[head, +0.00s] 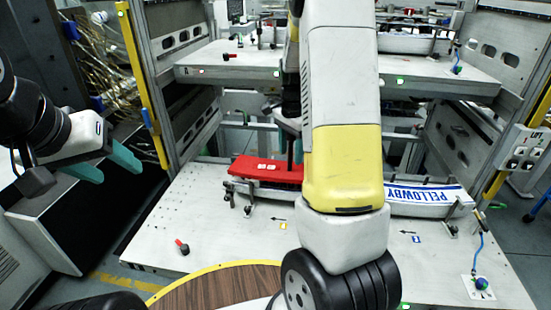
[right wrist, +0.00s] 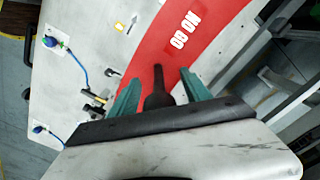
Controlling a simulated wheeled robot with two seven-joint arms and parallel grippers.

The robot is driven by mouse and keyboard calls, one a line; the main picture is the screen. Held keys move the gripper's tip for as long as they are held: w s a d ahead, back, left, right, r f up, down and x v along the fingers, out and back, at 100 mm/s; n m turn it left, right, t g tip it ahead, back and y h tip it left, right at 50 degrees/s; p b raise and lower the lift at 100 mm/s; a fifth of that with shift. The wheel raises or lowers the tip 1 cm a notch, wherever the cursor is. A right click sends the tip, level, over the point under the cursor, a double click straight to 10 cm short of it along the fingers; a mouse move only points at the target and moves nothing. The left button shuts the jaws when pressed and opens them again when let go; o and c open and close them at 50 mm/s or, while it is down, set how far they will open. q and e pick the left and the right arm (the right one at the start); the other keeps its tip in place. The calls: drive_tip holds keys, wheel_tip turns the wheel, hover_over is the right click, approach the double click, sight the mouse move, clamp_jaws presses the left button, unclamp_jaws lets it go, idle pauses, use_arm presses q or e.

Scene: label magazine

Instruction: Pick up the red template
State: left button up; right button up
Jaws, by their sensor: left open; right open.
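The red template (head: 262,171) lies along the lower shelf of the rack, left of centre in the head view, partly hidden by my right arm. In the right wrist view the red template (right wrist: 215,22) is a curved red plate with white lettering. My right gripper (right wrist: 158,74) is open over it, with one teal finger on each side of a dark upright post (right wrist: 158,95). I cannot tell whether the fingers touch the post. My left gripper (head: 120,172) is open and empty at the left, away from the shelf.
A white curved piece lettered PELLOWBY (head: 425,197) lies right of my right arm on the lower shelf (head: 185,215). An upper shelf (head: 245,62) stands above. A yellow-edged wooden round top (head: 210,290) is in front. Blue-cabled fittings (head: 481,283) sit at the right.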

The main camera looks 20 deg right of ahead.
clamp_jaws()
idle(1.4)
